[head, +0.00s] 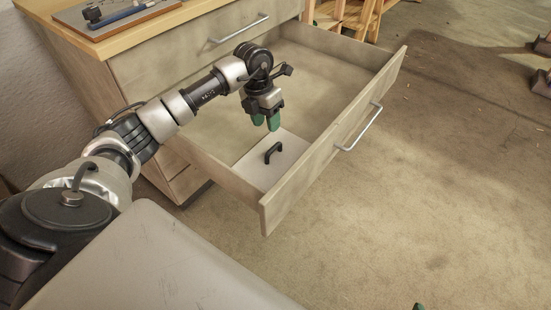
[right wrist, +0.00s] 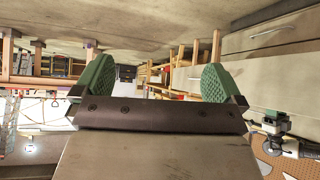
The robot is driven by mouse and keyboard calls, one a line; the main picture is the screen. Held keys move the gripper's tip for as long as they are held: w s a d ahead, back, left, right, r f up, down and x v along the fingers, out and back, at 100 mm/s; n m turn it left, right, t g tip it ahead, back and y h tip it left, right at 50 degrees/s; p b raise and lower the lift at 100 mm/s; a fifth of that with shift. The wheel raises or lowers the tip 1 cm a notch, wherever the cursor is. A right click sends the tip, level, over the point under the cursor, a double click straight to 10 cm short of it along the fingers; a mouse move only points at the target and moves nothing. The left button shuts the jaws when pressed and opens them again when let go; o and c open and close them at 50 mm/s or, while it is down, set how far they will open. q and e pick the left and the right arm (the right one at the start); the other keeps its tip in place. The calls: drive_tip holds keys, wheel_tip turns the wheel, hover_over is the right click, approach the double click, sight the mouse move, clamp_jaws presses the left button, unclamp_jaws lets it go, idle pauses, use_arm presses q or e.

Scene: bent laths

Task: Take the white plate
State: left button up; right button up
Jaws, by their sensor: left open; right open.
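The white plate (head: 288,157) lies flat inside the open drawer (head: 331,152), at the near end of its floor. A black arched handle (head: 273,152) stands up from the plate. My left gripper (head: 266,121) points down with green fingertips, above the drawer floor and just behind the handle in the picture. It is open, holds nothing and is apart from the handle. My right gripper (right wrist: 158,78) shows in the right wrist view with its two green fingers wide apart and nothing between them.
The drawer belongs to a wooden cabinet (head: 176,67); a closed drawer sits above it. A board with tools (head: 118,14) lies on the cabinet top. Wooden legs (head: 352,16) stand behind the drawer.

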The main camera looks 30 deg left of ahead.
sight(273, 147)
use_arm(q)
drive_tip(key=f, duration=0.2)
drive_tip(key=d+f, duration=0.1)
drive_tip(key=f, duration=0.1)
drive_tip(key=shift+f+b, duration=0.15)
drive_tip(key=shift+b, duration=0.25)
drive_tip(key=f, duration=0.2)
drive_tip(key=d+f+b, duration=0.1)
drive_tip(key=f, duration=0.1)
drive_tip(key=shift+f+b, duration=0.2)
drive_tip(key=shift+b, duration=0.1)
drive_tip(key=shift+d+f, duration=0.1)
drive_tip(key=shift+f, duration=0.45)
use_arm(e)
drive_tip(key=w+a+r+t+y, duration=0.2)
drive_tip(key=w+a+r+t, duration=0.1)
drive_tip(key=w+r+t, duration=0.2)
wheel_tip(273, 147, up, 2)
drive_tip(key=t, duration=0.2)
drive_tip(key=shift+w+r+t, duration=0.15)
drive_tip(key=shift+w+t, duration=0.2)
drive_tip(key=shift+t, duration=0.05)
use_arm(q)
clamp_jaws()
